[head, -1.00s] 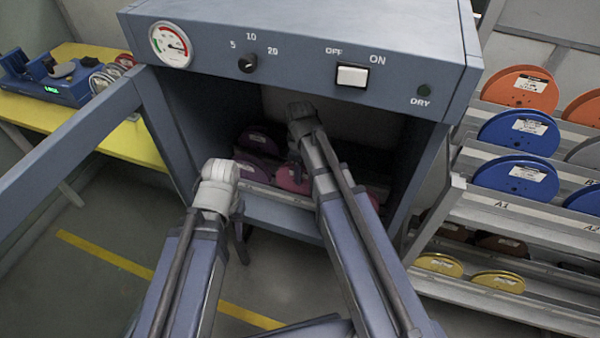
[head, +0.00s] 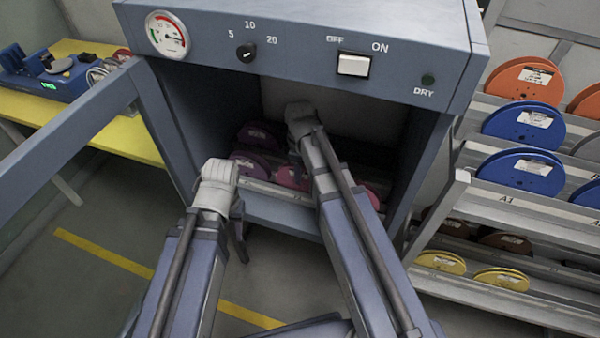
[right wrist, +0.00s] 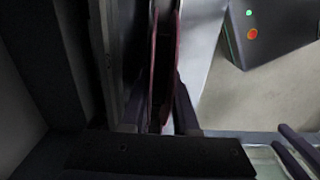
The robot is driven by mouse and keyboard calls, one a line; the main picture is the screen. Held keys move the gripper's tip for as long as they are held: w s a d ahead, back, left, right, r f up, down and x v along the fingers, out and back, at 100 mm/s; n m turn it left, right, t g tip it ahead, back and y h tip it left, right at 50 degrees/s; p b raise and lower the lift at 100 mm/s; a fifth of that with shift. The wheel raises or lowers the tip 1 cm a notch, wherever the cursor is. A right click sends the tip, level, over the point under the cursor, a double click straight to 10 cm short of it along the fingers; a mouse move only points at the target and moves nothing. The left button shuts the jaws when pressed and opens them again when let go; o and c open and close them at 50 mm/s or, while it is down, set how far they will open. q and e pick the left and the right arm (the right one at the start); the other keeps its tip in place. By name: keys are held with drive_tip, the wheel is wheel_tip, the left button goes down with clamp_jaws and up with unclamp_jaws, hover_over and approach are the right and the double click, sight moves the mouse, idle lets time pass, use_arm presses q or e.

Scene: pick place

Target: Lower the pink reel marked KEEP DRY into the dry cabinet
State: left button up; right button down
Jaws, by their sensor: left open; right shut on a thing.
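The dry cabinet (head: 300,66) stands open in front of me, its door swung out to the left. My right arm reaches into it. In the right wrist view my right gripper (right wrist: 158,112) is shut on a pink-red reel (right wrist: 164,60), seen edge-on and upright between the fingers. In the head view a pink reel (head: 291,178) shows at the rack inside, partly hidden by my right arm. Its label cannot be read, and whether it touches the rack cannot be told. My left gripper (head: 240,240) is open and empty, low in front of the cabinet.
Dark purple reels (head: 256,139) stand in the cabinet left of my right arm; another pink reel edge (head: 372,198) shows to its right. A shelf rack (head: 490,205) with orange, blue and yellow reels stands at right. A yellow table (head: 120,140) is at left.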

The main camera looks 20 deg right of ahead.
drive_tip(key=shift+c, duration=1.4)
unclamp_jaws()
wheel_tip(320, 180, up, 8)
drive_tip(key=p, duration=0.8)
drive_tip(key=shift+r, duration=0.1)
